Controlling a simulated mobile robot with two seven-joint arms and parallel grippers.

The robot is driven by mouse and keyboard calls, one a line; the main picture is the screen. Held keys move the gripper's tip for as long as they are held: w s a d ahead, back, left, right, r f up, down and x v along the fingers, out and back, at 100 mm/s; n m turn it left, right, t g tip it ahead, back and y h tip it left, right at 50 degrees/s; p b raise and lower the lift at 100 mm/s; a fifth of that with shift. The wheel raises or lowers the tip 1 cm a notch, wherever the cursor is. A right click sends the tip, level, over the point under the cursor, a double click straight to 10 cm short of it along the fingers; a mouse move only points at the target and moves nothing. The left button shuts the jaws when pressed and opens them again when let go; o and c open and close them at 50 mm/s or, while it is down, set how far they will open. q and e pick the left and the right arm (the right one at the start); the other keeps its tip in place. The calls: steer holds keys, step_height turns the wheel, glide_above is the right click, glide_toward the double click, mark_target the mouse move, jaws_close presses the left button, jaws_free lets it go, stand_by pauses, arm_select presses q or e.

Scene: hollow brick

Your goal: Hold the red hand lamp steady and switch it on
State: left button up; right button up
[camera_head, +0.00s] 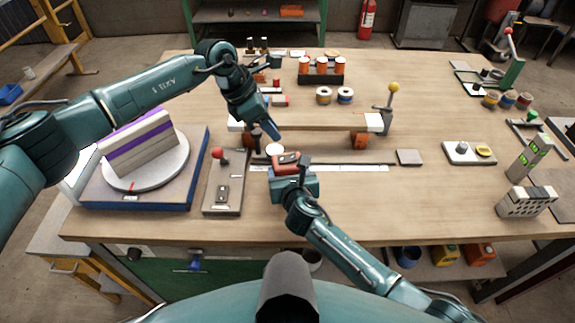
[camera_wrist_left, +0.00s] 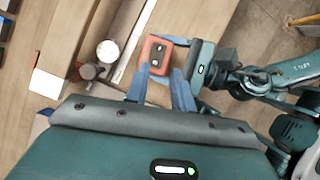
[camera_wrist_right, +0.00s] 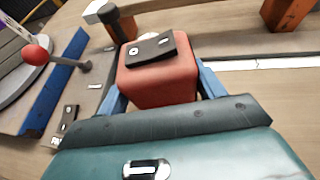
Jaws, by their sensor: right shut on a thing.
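The red hand lamp (camera_head: 286,160) is a boxy red body with a dark plate on top that carries two small light marks. My right gripper (camera_head: 291,172) is shut on it and holds it near the front middle of the bench. In the right wrist view the lamp (camera_wrist_right: 158,82) sits between the two blue fingers. My left gripper (camera_head: 274,131) is above and behind the lamp, pointing down. In the left wrist view its fingers (camera_wrist_left: 161,75) stand apart and empty, with the lamp (camera_wrist_left: 157,56) just beyond their tips. I cannot tell whether the lamp is lit.
A pale beam (camera_head: 315,122) lies behind the lamp. A round white disc (camera_head: 275,149) is close by the lamp. A red-knobbed lever plate (camera_head: 224,185) and a turntable (camera_head: 145,172) are to the left. A small grey block (camera_head: 409,157) lies right.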

arm_select(q)
steer(key=n, duration=0.2)
steer(key=shift+s+a+n+h, duration=0.1)
steer(key=shift+n+h, duration=0.2)
steer(key=shift+n, duration=0.1)
steer(key=shift+c, duration=1.4)
steer(key=n, duration=0.4)
steer(key=shift+s+a+r+n+h, duration=0.1)
steer(key=shift+s+a+n+h, duration=0.05)
steer(key=shift+n+h, duration=0.15)
jaws_close()
steer(key=a+n+h, duration=0.1)
steer(key=n, duration=0.8)
steer(key=a+r+n+h, duration=0.1)
steer(key=a+n, duration=0.1)
steer(key=n, duration=0.7)
steer(key=a+r+n+t+h, duration=0.1)
steer(key=n, duration=0.8)
steer(key=shift+s+a+n+h, duration=0.25)
steer(key=shift+a+n+h, duration=0.05)
